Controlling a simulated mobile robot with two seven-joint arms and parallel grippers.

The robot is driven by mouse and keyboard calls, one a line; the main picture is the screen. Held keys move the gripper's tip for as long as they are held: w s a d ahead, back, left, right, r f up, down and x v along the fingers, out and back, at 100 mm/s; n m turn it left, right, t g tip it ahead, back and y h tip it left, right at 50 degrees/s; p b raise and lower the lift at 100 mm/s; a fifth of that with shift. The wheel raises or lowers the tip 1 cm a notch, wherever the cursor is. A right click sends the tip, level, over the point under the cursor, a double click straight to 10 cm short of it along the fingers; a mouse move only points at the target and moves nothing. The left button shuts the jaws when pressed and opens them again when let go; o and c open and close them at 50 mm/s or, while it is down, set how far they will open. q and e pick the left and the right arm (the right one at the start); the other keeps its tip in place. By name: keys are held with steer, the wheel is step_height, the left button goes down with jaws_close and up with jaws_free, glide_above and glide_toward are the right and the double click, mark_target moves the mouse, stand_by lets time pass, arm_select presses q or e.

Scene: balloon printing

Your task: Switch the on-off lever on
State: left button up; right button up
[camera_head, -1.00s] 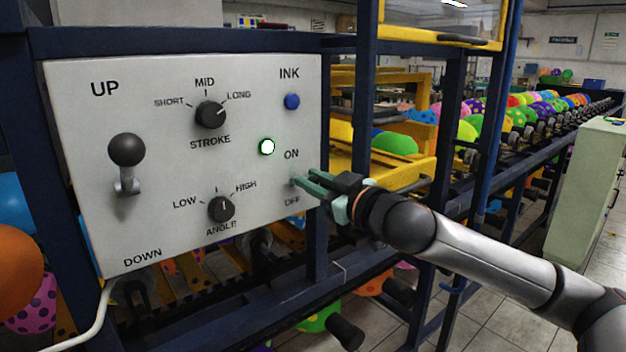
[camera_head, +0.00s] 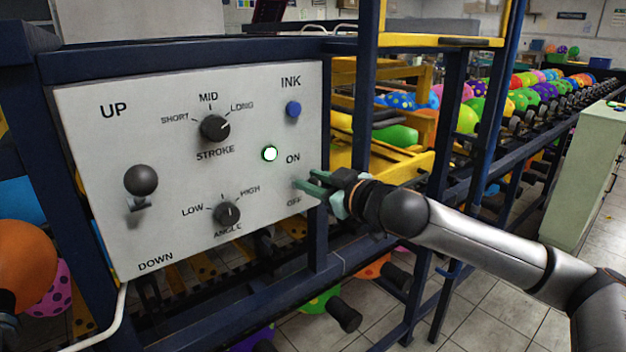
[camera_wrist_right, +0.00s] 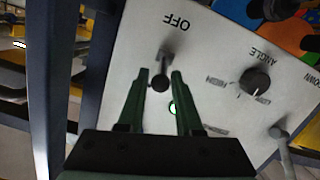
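The on-off lever (camera_wrist_right: 164,72) is a small dark lever with a round knob on the white control panel (camera_head: 75,130). In the right wrist view, which is upside down, it stands just below the OFF label. ON is hidden there behind my gripper. My right gripper (camera_wrist_right: 160,77) has its two green fingers apart, one on each side of the knob, with little gap; contact cannot be told. In the head view my right gripper (camera_head: 302,180) is at the panel's right edge between ON and OFF, covering most of the lever.
The panel also has a lit round lamp (camera_head: 270,153), a blue INK button (camera_head: 293,109), a STROKE knob (camera_head: 214,128), an ANGLE knob (camera_head: 227,213) and an UP/DOWN lever (camera_head: 141,181). A dark blue frame post (camera_head: 364,90) stands just right of the panel, close to my right arm.

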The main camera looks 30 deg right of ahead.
steer(key=o, duration=0.3)
steer(key=shift+s+d+b, duration=0.1)
steer(key=shift+s+b, duration=0.2)
steer(key=shift+s, duration=0.1)
steer(key=s+b, duration=0.1)
steer(key=b, duration=0.1)
steer(key=s+b, duration=0.4)
steer(key=shift+s+d+r, duration=0.1)
steer(key=shift+s+r, duration=0.1)
steer(key=shift+r, duration=0.1)
steer(key=b, duration=0.3)
glide_toward(317, 184)
steer(key=shift+s+r, duration=0.35)
steer(key=shift+s, duration=0.35)
